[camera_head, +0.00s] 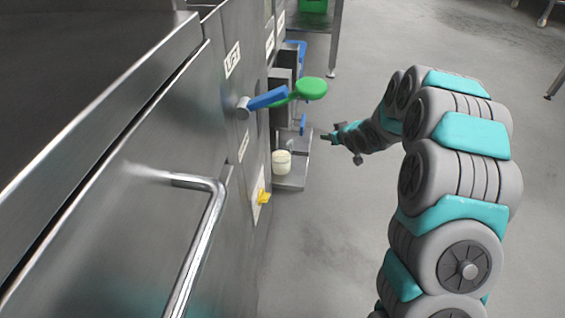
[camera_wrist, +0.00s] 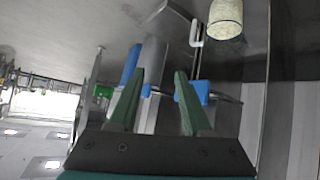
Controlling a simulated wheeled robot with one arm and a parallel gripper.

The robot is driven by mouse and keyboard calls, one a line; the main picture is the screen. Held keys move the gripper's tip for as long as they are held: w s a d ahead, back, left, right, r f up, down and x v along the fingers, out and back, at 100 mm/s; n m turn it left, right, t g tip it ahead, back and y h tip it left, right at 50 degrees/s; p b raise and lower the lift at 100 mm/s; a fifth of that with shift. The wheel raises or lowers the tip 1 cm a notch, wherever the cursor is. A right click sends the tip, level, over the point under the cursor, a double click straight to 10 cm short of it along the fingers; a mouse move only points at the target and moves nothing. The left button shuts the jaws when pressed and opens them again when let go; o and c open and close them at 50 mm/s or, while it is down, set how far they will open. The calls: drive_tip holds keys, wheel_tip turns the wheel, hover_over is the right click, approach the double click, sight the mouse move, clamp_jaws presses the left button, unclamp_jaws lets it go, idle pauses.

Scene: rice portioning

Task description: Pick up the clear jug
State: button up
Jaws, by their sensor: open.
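The clear jug (camera_head: 282,162) holds pale, rice-like grains and stands on a small metal shelf (camera_head: 294,183) at the front of the steel machine. In the wrist view the jug (camera_wrist: 226,14) shows at the top edge, partly cut off, with its pale handle (camera_wrist: 196,30) beside it. My gripper (camera_head: 339,146) is to the right of the jug in the head view, apart from it. In the wrist view its two green fingers (camera_wrist: 160,84) are spread with nothing held between them. The jug lies beyond and to the right of the fingertips there.
A blue lever (camera_head: 268,98) and a green paddle-shaped part (camera_head: 312,88) stick out above the shelf. A yellow knob (camera_head: 263,196) sits on the machine front, nearer to me. A long bar handle (camera_head: 207,225) juts out at left. The grey floor (camera_head: 330,240) to the right is clear.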

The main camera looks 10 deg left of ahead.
sight(288, 144)
drive_tip(key=shift+w+a+f+n+y+b, duration=0.4)
drive_tip(key=shift+w+a+f+y, duration=0.65)
drive_tip(key=shift+a+f, duration=1.25)
drive_tip(key=shift+w+a+f+n+y+b, duration=0.35)
drive_tip(key=shift+w+a+f+y+b, duration=0.3)
drive_tip(key=shift+w+a+f, duration=1.2)
drive_tip(key=shift+w+a+f+n+y+b, duration=0.35)
drive_tip(key=shift+w+a+f+y, duration=0.5)
drive_tip(key=shift+a+f, duration=1.85)
drive_tip(key=shift+s+a+r, duration=0.1)
drive_tip(key=shift+r, duration=0.05)
drive_tip(key=shift+c, duration=0.2)
clamp_jaws()
drive_tip(key=shift+s, duration=0.1)
